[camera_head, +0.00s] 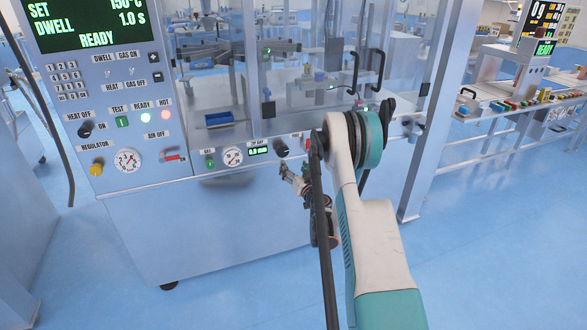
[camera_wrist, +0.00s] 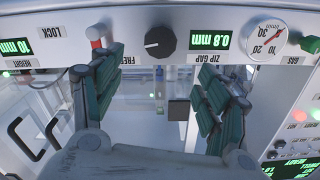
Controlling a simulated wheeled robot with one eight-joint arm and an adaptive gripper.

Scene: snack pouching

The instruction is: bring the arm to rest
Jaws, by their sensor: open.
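My arm (camera_head: 362,200) is raised and bent in front of the machine in the head view. My gripper (camera_head: 293,180) is in front of the machine's lower panel, near a black knob (camera_head: 281,147). In the wrist view my gripper (camera_wrist: 158,95) has its two teal-padded fingers spread wide with nothing between them. That view is upside down. It shows the panel with a dark knob (camera_wrist: 160,42) and a green 0.8 mm zip gap display (camera_wrist: 210,40) beyond the fingers. I cannot tell the exact distance from the fingertips to the panel.
The machine's front (camera_head: 220,235) stands close ahead, with a gauge (camera_head: 232,156), glass doors and black handles (camera_head: 353,72). A blue tray (camera_head: 219,119) is inside. A bench with colored items (camera_head: 527,103) stands at right. The blue floor (camera_head: 480,240) at right is clear.

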